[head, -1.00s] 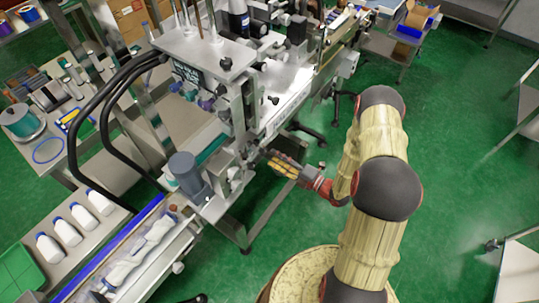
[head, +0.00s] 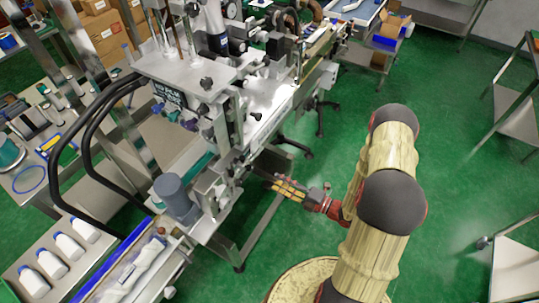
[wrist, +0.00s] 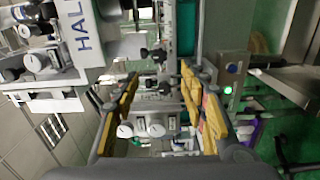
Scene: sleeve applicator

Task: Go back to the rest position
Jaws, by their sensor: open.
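My gripper (head: 284,187) is beside the near side of the sleeve applicator machine (head: 185,68), left of my arm in the head view. In the wrist view my gripper (wrist: 160,105) shows two yellow-padded fingers set wide apart with nothing between them. Beyond the fingers are the machine's white gauges (wrist: 140,130) and black knobs. A lit green button (wrist: 228,90) is to the right on a metal box. In the head view I cannot tell whether the fingertips touch the machine.
White bottles with blue caps (head: 52,262) stand at the lower left by the conveyor (head: 125,270). Metal carts (head: 520,115) are at the right. Green floor (head: 455,190) around my arm's right side is clear.

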